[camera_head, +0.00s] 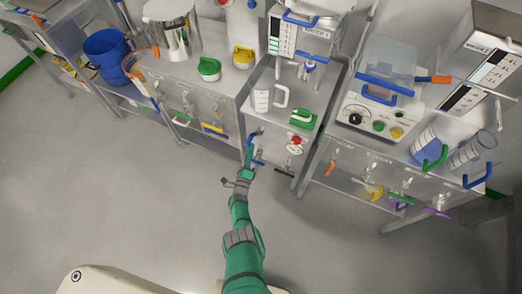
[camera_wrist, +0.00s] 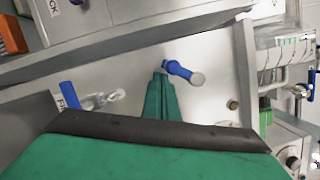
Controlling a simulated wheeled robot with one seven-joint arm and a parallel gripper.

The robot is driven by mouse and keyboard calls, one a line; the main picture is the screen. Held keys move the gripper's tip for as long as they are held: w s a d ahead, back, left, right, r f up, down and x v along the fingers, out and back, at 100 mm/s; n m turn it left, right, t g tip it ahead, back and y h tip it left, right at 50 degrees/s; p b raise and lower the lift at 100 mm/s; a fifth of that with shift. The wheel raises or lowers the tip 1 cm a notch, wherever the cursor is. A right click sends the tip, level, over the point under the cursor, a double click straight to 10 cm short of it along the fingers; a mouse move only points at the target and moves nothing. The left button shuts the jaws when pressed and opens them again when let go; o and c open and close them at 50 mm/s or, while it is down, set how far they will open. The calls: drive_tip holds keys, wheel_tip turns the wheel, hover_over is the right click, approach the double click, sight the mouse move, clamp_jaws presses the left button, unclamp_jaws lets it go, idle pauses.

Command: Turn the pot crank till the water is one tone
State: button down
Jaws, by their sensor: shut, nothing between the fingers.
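My gripper (camera_head: 249,150) is at the front of the middle cabinet (camera_head: 270,122), with the green arm reaching up from below. In the wrist view my green fingers (camera_wrist: 162,75) are together and empty. Their tips are close beside a blue handle (camera_wrist: 177,69) with a round pale end on the pale panel; whether they touch cannot be told. A second blue handle (camera_wrist: 69,95) is on a small valve to the left, by a label. I cannot tell which part is the pot crank, and no water being mixed is visible.
A steel vessel (camera_head: 174,38) and green knob (camera_head: 209,68) stand on the left bench. A white jug (camera_head: 261,100) and green-handled item (camera_head: 303,118) stand on the middle cabinet. A right bench (camera_head: 350,145) holds clear jugs (camera_head: 425,142). The floor (camera_head: 130,200) is clear at left.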

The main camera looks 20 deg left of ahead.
drive_tip(key=shift+w+a+r, duration=0.1)
drive_tip(key=shift+a+r, duration=0.15)
drive_tip(key=shift+a, duration=0.3)
drive_tip(key=shift+w+a+r, duration=0.1)
drive_tip(key=shift+a+r, duration=0.1)
drive_tip(key=shift+a, duration=0.3)
drive_tip(key=shift+a, duration=0.1)
drive_tip(key=s+d+f, duration=0.1)
drive_tip(key=s, duration=0.9)
drive_tip(key=shift+s, duration=0.35)
idle(0.4)
